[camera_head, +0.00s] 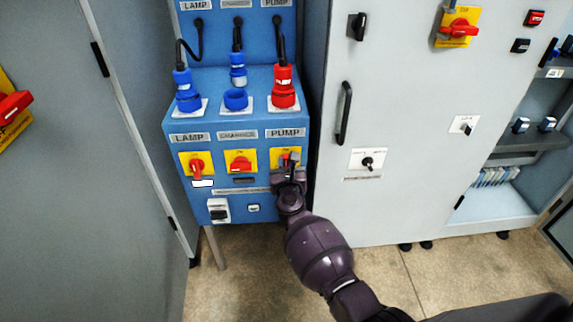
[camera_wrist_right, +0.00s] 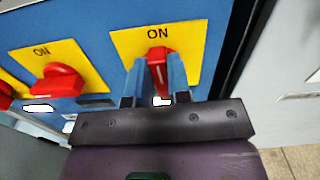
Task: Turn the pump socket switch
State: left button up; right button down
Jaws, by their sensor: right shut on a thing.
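The pump socket switch (camera_head: 288,158) is a red rotary handle on a yellow plate, under the PUMP label on the blue socket box (camera_head: 190,225). In the right wrist view the red handle (camera_wrist_right: 158,68) stands upright below the word ON, between the two fingers. My right gripper (camera_head: 290,165) reaches the plate from below and is shut on this handle. It hides part of the handle and plate in the head view. A red plug (camera_head: 283,88) sits in the pump socket above. My left gripper is not in view.
Two similar red switches, under LAMP (camera_head: 197,167) and the middle label (camera_head: 240,163), sit left of the pump switch. Blue plugs and cables are above them. A grey cabinet (camera_head: 330,200) with a black handle (camera_head: 344,113) stands close to the right.

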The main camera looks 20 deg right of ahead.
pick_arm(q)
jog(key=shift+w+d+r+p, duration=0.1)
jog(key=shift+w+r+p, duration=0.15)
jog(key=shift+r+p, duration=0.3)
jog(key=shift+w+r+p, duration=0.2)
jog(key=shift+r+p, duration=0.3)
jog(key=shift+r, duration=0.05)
pick_arm(e)
jog(key=shift+w+a+f+n, duration=0.1)
jog(key=shift+a+f+n, duration=0.2)
jog(key=shift+n, duration=2.55)
jog(key=shift+w+a+f+n, duration=0.1)
jog(key=shift+a+f+n, duration=0.15)
jog(key=shift+n, duration=2.65)
jog(key=shift+a+f+n, duration=0.2)
jog(key=shift+f+n, duration=0.1)
jog(key=shift+n, duration=2.55)
jog(key=c, duration=1.1)
grip_release()
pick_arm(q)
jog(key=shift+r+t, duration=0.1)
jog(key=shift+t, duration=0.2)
pick_arm(e)
jog(key=shift+o, duration=0.2)
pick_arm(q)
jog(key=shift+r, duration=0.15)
pick_arm(e)
jog(key=shift+s, duration=0.15)
